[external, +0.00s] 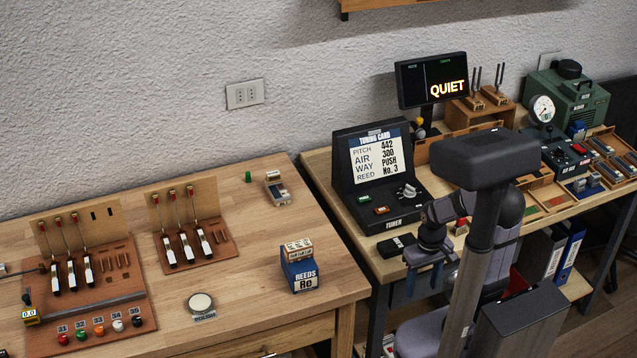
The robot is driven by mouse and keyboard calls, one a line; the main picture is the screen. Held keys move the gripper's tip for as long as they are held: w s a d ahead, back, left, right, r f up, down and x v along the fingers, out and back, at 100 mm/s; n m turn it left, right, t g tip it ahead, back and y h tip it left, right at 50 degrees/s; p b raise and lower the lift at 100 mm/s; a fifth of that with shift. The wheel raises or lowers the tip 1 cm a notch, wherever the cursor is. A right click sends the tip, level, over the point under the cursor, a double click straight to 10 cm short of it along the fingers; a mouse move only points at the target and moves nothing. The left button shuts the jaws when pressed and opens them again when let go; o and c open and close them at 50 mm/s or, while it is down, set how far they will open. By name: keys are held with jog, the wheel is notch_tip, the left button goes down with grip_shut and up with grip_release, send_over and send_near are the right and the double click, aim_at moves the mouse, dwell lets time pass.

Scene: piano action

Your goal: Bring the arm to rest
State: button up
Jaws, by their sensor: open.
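My arm stands in front of the right bench (345,212) at the right of the external view. My gripper (424,284) hangs pointing down near that bench's front edge, below and in front of the tuner (374,165). Its blue fingers are apart, and I see nothing between them. My own column hides part of the arm and some of the bench behind it.
A small black block (396,245) lies just left of my gripper. The left bench (250,235) holds two piano-action boards, a blue reeds box (299,274) and a round dish (201,305). A gap separates the benches. A green machine (566,100) stands at back right.

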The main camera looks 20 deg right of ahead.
notch_tip(320, 180, up, 12)
jog(key=p, duration=1)
jog(key=shift+p, duration=0.3)
